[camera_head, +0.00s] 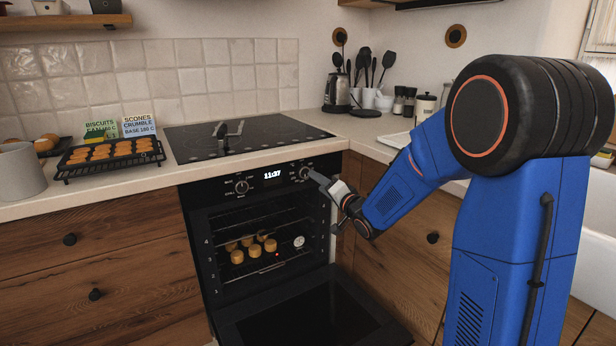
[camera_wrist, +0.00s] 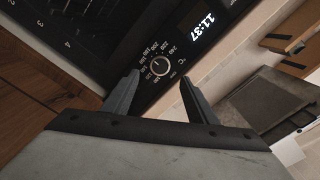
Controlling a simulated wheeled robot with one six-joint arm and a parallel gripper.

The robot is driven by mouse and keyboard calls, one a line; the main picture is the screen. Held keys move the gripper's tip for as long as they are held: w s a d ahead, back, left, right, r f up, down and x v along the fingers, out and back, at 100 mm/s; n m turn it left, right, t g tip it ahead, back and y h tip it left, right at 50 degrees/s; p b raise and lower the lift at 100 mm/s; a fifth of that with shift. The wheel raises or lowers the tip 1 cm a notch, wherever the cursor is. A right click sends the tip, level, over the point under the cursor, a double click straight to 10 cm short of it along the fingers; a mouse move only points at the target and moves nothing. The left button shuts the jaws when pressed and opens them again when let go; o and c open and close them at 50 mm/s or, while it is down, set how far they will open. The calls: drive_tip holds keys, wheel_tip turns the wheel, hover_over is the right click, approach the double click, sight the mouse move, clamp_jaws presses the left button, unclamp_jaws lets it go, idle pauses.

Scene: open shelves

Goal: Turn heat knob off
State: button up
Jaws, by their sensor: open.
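The heat knob (camera_wrist: 160,66) is a small round dial ringed by temperature numbers on the black oven panel. In the camera_head view it is the right-hand knob (camera_head: 304,172), beside the clock reading 11:37. My gripper (camera_wrist: 159,82) is open, with its two fingers on either side of the knob in the wrist view. I cannot tell whether the fingers touch it. In the camera_head view my gripper (camera_head: 317,177) reaches in from the right, close to the knob. A second knob (camera_head: 242,187) is left of the clock.
The oven door (camera_head: 310,315) hangs open below, with several golden baked pieces (camera_head: 237,257) on the rack inside. Above are the black hob (camera_head: 270,140) and a cooling rack (camera_head: 72,170) of biscuits. Wooden drawers (camera_head: 90,260) flank the oven.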

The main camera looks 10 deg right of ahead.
sight(305, 173)
drive_tip(key=x, duration=0.8)
drive_tip(key=shift+w, duration=0.2)
drive_tip(key=c, duration=1.1)
